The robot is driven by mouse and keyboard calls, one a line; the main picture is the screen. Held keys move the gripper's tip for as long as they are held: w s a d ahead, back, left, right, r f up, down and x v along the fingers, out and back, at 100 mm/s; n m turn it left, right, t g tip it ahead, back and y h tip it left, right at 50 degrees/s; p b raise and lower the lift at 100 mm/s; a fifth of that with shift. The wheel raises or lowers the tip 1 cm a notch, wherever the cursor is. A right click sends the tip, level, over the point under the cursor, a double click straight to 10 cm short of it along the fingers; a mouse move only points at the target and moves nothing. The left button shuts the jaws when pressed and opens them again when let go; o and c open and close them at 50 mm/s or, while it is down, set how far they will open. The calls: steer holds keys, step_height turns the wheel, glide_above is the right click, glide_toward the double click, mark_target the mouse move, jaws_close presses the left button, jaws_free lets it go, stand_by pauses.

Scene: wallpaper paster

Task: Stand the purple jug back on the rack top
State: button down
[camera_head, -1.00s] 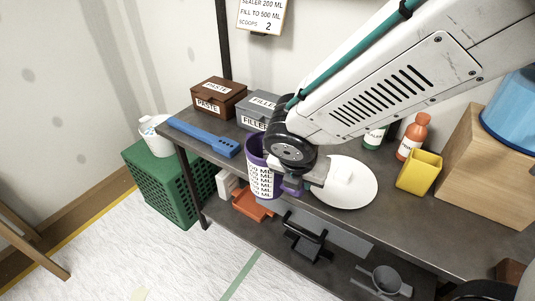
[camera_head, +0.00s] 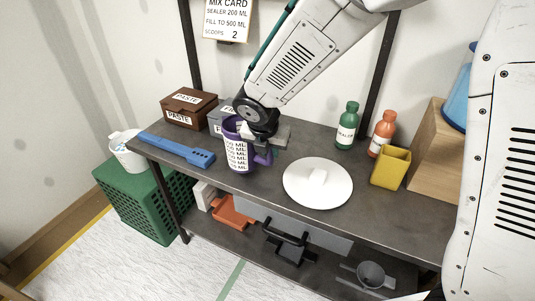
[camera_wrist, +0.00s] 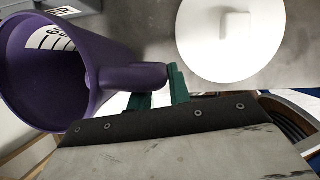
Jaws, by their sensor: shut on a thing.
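The purple jug (camera_head: 237,152) is upright over the rack top (camera_head: 215,178), between the blue paddle-like tool and the white round lid. Its printed scale faces the head camera. I cannot tell whether its base touches the surface. My gripper (camera_head: 268,155) is shut on the jug's handle, on the jug's right side. In the wrist view the jug (camera_wrist: 88,75) shows its open mouth, and the green fingertips of my gripper (camera_wrist: 160,90) are at the handle.
The blue tool (camera_head: 175,149) lies left of the jug, and the white lid (camera_head: 318,190) lies right. Paste (camera_head: 188,110) and filler (camera_head: 218,122) boxes stand behind. A green bottle (camera_head: 346,128), orange bottle (camera_head: 382,135) and yellow cup (camera_head: 391,168) stand farther right.

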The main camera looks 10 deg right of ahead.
steer(key=shift+w, duration=0.65)
steer(key=shift+s+a+x, duration=0.1)
steer(key=shift+a+x, duration=0.05)
steer(key=shift+x, duration=0.65)
steer(key=shift+s+a+x, duration=0.1)
steer(key=shift+x, duration=0.75)
steer(key=shift+f, duration=0.2)
steer(key=c, duration=1.3)
jaws_free()
steer(key=shift+f, duration=0.1)
steer(key=v, duration=0.7)
steer(key=shift+r, duration=0.35)
